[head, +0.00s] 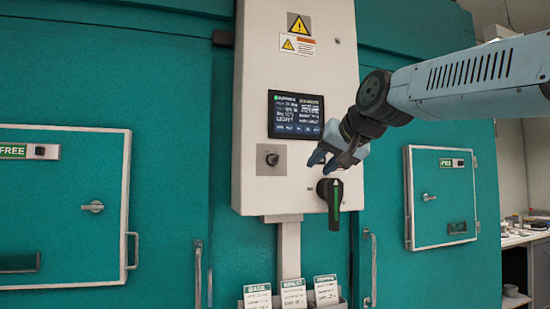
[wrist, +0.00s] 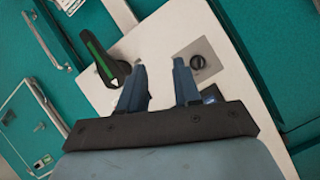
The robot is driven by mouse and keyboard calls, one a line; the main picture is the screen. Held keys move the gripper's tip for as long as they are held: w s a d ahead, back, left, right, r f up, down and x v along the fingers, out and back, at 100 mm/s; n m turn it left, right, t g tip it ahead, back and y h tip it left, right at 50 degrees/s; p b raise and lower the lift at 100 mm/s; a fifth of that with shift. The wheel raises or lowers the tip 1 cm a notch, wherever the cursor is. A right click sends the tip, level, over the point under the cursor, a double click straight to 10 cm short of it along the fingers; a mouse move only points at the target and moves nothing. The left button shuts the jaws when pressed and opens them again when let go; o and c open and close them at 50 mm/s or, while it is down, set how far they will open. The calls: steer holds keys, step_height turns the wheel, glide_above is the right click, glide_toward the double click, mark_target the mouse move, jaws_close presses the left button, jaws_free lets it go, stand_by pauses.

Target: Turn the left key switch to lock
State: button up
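The left key switch (head: 271,158) is a small dark round knob on a grey square plate, low on the left of the white control panel (head: 345,75). It also shows in the wrist view (wrist: 198,63), just beyond the right finger. My gripper (head: 320,163) is in front of the panel, to the right of the key switch and above the black rotary handle. In the wrist view its two fingers (wrist: 160,73) stand apart with only white panel between them. It is empty and does not appear to touch the switch.
A black rotary handle with a green stripe (head: 330,196) sticks out at the panel's lower right, close to my gripper. A display screen (head: 296,115) is above the switch. Labelled cards (head: 293,293) stand in a holder below. Teal chamber doors flank the panel.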

steer(key=t+y, duration=0.1)
glide_toward(278, 156)
steer(key=x, duration=1.1)
steer(key=shift+w+d+r, duration=0.15)
steer(key=shift+d, duration=0.1)
